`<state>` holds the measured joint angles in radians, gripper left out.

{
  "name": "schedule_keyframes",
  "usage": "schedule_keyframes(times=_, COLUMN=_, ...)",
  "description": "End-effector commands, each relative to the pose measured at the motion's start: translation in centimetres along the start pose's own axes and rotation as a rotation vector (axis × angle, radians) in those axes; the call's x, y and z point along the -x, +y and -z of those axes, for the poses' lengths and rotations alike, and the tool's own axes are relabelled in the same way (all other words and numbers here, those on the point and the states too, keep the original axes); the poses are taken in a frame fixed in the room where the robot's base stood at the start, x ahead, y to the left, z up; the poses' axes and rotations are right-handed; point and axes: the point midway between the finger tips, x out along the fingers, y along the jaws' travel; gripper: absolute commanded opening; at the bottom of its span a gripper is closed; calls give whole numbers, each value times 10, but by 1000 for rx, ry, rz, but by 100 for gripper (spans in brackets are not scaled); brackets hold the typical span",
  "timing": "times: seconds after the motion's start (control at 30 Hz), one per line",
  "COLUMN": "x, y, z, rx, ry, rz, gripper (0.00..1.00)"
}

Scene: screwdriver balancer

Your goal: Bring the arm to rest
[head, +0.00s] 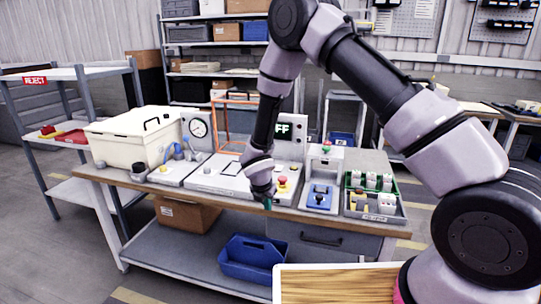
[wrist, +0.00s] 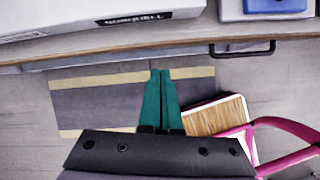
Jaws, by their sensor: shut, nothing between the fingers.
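My gripper (head: 268,204) hangs pointing down at the front edge of the workbench (head: 124,182) in the head view. In the wrist view its two green fingers (wrist: 161,100) are pressed together with nothing between them. Below the fingertips in that view are the grey floor and a dark mat-like patch with yellow bands (wrist: 100,105). My arm comes in from the right of the head view and bends down over the bench. It hides part of the equipment behind it.
On the bench stand a white bin (head: 118,140), a gauge unit (head: 199,130), a blue-topped fixture (head: 320,196) and a tray of small parts (head: 372,206). A blue crate (head: 246,258) sits on the lower shelf. A reject rack (head: 60,76) stands at left. A drawer handle (wrist: 243,50) protrudes below the bench edge.

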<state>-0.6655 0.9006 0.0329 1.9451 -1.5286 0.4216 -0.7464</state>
Motion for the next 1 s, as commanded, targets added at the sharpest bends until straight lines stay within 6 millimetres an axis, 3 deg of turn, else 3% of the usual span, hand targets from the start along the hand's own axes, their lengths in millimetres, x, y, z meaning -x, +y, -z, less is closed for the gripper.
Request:
schedule_keyframes(times=0.03, x=21, y=-3, z=-27, rx=-101, ry=-21, rz=-5, gripper=0)
schedule_keyframes(times=0.2, x=98, y=-37, z=-105, rx=-531, ry=-75, rz=-1, gripper=0)
schedule_keyframes(times=0.4, x=188, y=-98, z=-168, rx=-1044, ry=-107, rz=-5, gripper=0)
schedule_keyframes(times=0.5, x=230, y=-132, z=-186, rx=-1296, ry=-107, rz=-11, gripper=0)
schedule_keyframes(times=0.73, x=320, y=-208, z=-196, rx=-1861, ry=-58, rz=-38, gripper=0)
schedule_keyframes(times=1.0, x=408, y=-277, z=-164, rx=-2479, ry=117, rz=-89, gripper=0)
